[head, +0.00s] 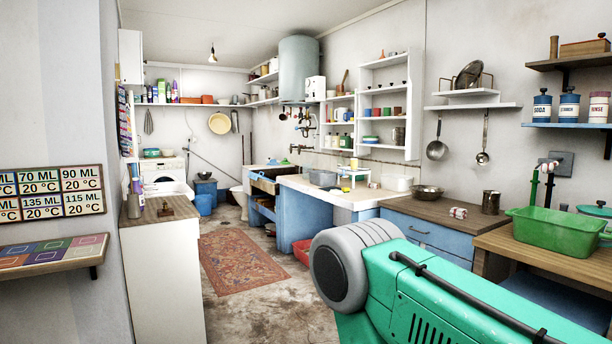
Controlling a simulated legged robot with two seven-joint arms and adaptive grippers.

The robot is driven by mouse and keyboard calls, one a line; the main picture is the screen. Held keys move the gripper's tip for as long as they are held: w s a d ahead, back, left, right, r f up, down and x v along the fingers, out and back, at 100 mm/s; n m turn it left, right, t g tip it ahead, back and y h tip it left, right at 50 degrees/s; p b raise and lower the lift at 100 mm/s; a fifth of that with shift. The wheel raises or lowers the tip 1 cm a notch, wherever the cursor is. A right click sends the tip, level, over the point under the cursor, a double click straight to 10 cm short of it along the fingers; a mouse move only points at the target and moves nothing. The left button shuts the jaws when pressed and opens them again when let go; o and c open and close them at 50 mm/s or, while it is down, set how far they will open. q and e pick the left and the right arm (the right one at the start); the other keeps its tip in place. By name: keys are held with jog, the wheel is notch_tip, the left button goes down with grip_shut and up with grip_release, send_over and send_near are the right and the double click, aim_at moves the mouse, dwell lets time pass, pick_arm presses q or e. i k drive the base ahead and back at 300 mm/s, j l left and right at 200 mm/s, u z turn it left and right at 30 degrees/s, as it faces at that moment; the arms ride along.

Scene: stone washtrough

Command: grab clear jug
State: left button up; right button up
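I cannot make out a clear jug for certain in the head view. Another pale, low tub (322,178) stands further back on the same counter. A yellow item (353,164) stands between them. Neither of my grippers shows in this view.
A wooden worktop (430,207) at right bears a metal bowl (426,193). A green basin (560,228) stands on the right table. A white cabinet (160,270) stands at left. The floor around the patterned rug (238,262) is largely open.

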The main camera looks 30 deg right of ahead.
aim_at(306, 167)
jog(key=i+l+z, duration=0.25)
jog(key=i+z, duration=0.15)
jog(key=i, duration=0.5)
jog(key=i+z, duration=0.4)
jog(key=i, duration=0.45)
jog(key=i+z, duration=0.3)
jog(key=i, duration=2.15)
jog(key=i+j, duration=0.2)
jog(key=i, duration=0.2)
jog(key=i+j, duration=0.2)
jog(key=i, duration=0.25)
jog(key=i+j+z, duration=0.1)
jog(key=i, duration=0.3)
jog(key=i+j, duration=0.3)
jog(key=i, duration=0.15)
